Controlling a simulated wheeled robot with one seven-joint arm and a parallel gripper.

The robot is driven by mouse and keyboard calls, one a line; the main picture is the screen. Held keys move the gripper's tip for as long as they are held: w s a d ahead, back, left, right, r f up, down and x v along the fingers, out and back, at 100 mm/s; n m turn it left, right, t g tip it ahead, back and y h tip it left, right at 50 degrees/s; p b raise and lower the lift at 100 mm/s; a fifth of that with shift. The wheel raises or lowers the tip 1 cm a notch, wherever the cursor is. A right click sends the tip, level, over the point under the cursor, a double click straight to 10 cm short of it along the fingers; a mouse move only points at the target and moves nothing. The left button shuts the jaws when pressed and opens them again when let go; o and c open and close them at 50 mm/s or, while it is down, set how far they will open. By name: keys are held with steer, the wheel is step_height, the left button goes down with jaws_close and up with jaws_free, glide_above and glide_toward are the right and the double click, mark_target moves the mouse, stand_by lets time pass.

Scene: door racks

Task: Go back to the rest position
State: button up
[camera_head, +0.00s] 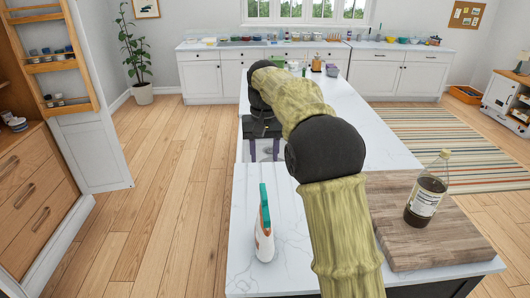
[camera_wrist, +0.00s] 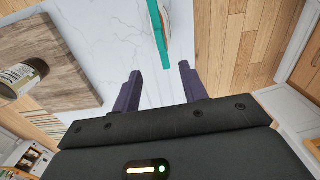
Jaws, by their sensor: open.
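My gripper (camera_wrist: 160,88) is open and empty in the wrist view, with its two dark purple fingers spread apart over the white countertop. In the head view my arm reaches forward over the white island, and my gripper (camera_head: 263,148) points down near the island's left edge, partly hidden by my arm. A white bottle with a teal and orange side (camera_head: 264,228) stands on the near part of the island, apart from my gripper. It also shows at the top of the wrist view (camera_wrist: 161,30), beyond the fingertips.
A dark bottle with a pale cap (camera_head: 426,198) stands on a wooden board (camera_head: 400,238) at the island's near right. Several small items stand at the island's far end. A wooden door rack (camera_head: 57,65) and drawers (camera_head: 30,195) are at left. The wooden floor (camera_head: 165,190) between is clear.

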steer(key=s+d+f+t, duration=0.1)
steer(key=s+d+f, duration=0.3)
steer(key=s, duration=0.4)
steer(key=s+d+f, duration=0.4)
steer(key=s+f, duration=0.2)
steer(key=s, duration=0.3)
steer(key=s+d+f+t+b, duration=0.1)
steer(key=s+d+f, duration=0.3)
steer(key=s, duration=0.5)
step_height(320, 180, down, 2)
steer(key=shift+d+m+t, duration=0.25)
steer(key=shift+m+t, duration=0.05)
steer(key=shift+c, duration=0.7)
